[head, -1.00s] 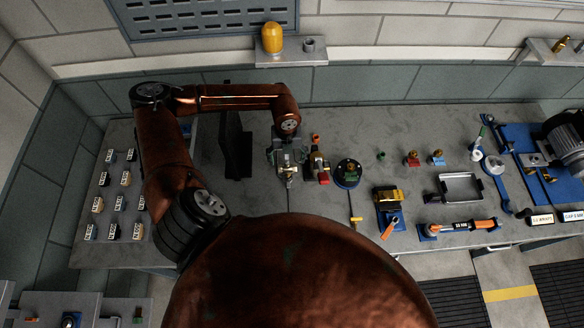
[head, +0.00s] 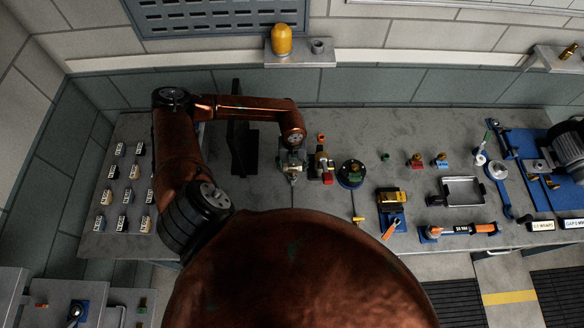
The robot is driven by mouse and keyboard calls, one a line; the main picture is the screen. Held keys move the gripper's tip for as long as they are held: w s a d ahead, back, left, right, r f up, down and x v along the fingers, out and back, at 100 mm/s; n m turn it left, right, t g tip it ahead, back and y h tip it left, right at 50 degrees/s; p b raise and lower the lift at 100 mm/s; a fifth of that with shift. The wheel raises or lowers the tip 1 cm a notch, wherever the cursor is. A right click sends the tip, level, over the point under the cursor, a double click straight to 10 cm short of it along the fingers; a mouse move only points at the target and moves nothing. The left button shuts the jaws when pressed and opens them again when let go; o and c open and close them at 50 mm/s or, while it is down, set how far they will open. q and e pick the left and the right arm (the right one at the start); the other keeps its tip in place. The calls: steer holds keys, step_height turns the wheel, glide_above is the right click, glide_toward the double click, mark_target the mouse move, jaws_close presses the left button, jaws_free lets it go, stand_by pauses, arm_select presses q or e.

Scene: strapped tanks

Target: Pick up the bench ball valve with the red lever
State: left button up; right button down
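A small brass valve with a red lever (head: 416,160) stands on the grey bench (head: 350,125), right of the middle. A similar valve with a blue lever (head: 441,160) stands just to its right. My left gripper (head: 292,168) points down over the bench, well to the left of both valves and apart from them. Its fingers are small and dim, so I cannot tell whether they are open or hold anything. My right gripper is not in view.
A brass fitting with a red part (head: 325,165) stands close to the right of my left gripper. Farther right are a dark round base (head: 351,174), a yellow device (head: 391,197) and a metal tray (head: 463,191). A black upright plate (head: 240,140) stands left of the gripper.

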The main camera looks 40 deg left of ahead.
arm_select(q)
steer(key=c, duration=1)
steer(key=shift+r, duration=0.1)
